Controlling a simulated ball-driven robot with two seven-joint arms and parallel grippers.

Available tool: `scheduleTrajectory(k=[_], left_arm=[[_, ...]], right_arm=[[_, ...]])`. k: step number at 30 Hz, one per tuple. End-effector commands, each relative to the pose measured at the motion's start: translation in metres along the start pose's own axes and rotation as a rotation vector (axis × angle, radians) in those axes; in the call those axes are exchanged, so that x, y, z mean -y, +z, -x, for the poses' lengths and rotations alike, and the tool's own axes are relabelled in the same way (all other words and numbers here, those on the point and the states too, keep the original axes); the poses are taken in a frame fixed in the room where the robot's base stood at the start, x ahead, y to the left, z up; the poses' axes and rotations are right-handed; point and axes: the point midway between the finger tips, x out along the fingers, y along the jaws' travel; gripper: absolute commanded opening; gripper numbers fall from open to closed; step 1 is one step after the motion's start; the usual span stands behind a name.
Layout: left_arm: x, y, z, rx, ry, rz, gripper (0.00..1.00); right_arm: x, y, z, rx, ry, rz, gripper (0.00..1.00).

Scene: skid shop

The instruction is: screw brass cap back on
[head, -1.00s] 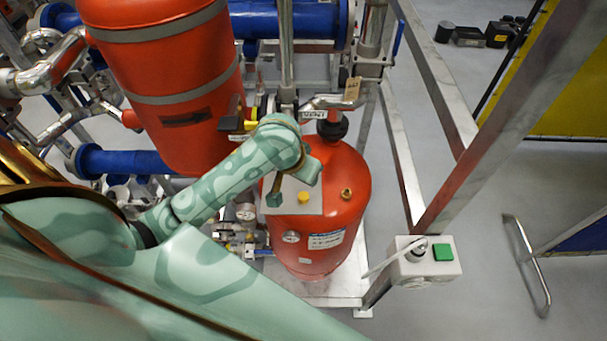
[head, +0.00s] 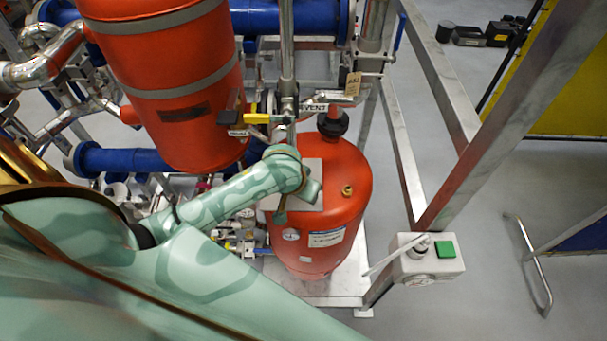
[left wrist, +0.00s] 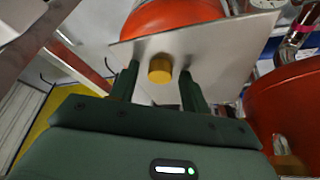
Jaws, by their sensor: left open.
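The brass cap (left wrist: 160,68) sits on a grey plate (left wrist: 215,47) in the left wrist view. In the head view the plate (head: 313,170) lies on top of the red vessel (head: 340,215), and my left arm hides the cap. My left gripper (left wrist: 159,72) is open, with one finger on each side of the cap and gaps showing. In the head view the left gripper (head: 281,208) is over the plate. A bare brass fitting (head: 347,190) stands on the vessel top, right of the plate. My right gripper is not in view.
A larger red tank (head: 170,90) hangs at the upper left, close to my left arm. A switch box (head: 427,260) with a green button stands at the right.

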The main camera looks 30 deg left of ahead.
Motion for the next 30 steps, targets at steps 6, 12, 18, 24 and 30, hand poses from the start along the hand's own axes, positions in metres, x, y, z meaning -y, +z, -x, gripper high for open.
scheduleTrajectory(k=[6,12,18,24,30], left_arm=[[0.000,0.001,-0.001,0.002,0.000,0.000,0.44],[0.000,0.001,-0.001,0.003,0.000,0.000,0.13],[0.000,-0.001,0.005,0.003,0.000,0.000,0.13],[0.000,-0.008,0.019,0.002,0.001,0.001,0.13],[0.000,-0.013,0.030,0.001,0.001,0.001,0.13]], right_arm=[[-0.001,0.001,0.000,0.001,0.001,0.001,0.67],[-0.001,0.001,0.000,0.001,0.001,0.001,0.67],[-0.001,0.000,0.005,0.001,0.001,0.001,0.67],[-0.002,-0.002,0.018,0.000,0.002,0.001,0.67],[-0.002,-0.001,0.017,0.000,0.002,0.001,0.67]])
